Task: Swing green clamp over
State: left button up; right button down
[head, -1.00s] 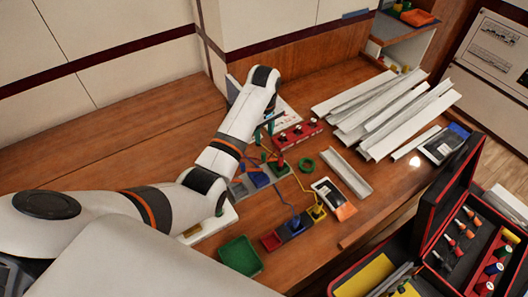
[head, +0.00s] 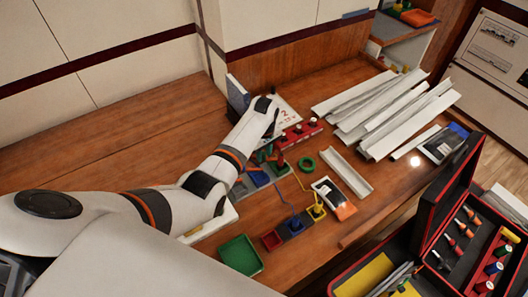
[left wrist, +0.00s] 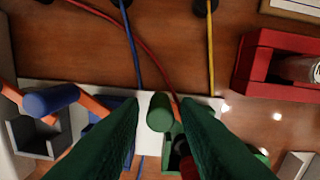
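The green clamp shows in the left wrist view as a green round handle (left wrist: 160,113) above a green block (left wrist: 172,150). My left gripper (left wrist: 159,108) has dark green fingers, one on each side of this handle, with gaps between; it is open. In the head view the left gripper (head: 266,151) points down at the row of coloured blocks, and the clamp there is too small and covered to make out clearly. A blue handle (left wrist: 50,98) on an orange lever is left of it in the wrist view. My right gripper is in neither view.
A red block (left wrist: 270,75) and red, blue and yellow wires lie close by. A red peg rack (head: 302,130), a green ring (head: 307,165), a green tray (head: 240,256) and white rails (head: 395,110) surround the row. The table's left part is bare.

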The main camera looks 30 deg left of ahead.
pick_arm(q)
grip_shut()
jog(key=m, duration=0.1)
jog(key=w+m, duration=0.1)
jog(key=shift+a+r+m+p, duration=0.1)
jog(key=shift+a+m+p, duration=0.15)
jog(key=shift+m+p, duration=0.15)
jog(key=m, duration=0.1)
jog(key=w+m, duration=0.1)
jog(key=m, duration=0.1)
jog(key=shift+m, duration=0.3)
jog(key=m, duration=0.2)
jog(key=w+m, duration=0.1)
jog(key=m+b, duration=0.1)
jog(key=m, duration=0.1)
jog(key=shift+w+d+m, duration=0.15)
jog(key=shift+w+m, duration=0.15)
jog(key=shift+w, duration=0.1)
jog(key=shift+o, duration=1.2)
grip_release()
